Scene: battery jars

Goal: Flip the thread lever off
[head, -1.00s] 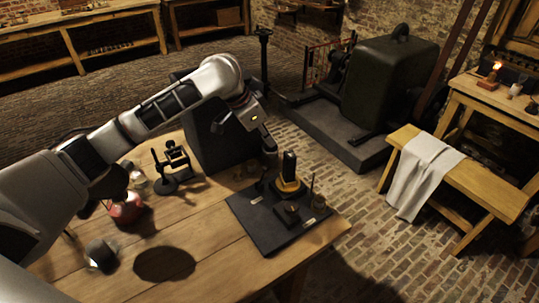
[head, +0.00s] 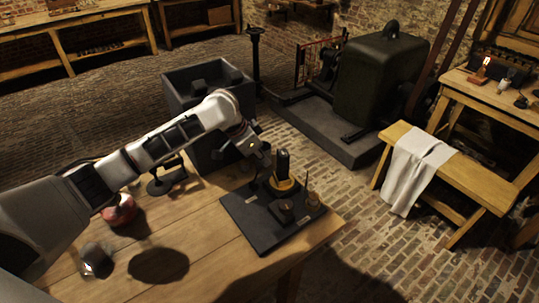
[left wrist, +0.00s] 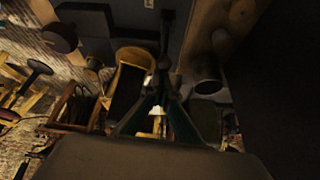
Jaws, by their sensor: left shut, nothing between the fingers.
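A dark board (head: 262,228) lies on the near wooden table. On it stand a black upright piece with a brass-coloured ring base (head: 282,184), a small dark block (head: 284,211) and a thin upright rod (head: 308,187). I cannot tell which part is the thread lever. My left gripper (head: 265,164) is shut and empty, just behind and left of the black upright piece; whether it touches anything is unclear. In the left wrist view the shut fingers (left wrist: 163,65) point away over dark, blurred shapes. My right gripper is not in view.
A dark open box (head: 205,82) stands behind the table. A red flask (head: 120,209), a grey round item (head: 97,259) and a black stand (head: 167,181) are on the table's left. A bench with a white cloth (head: 415,165) stands at right.

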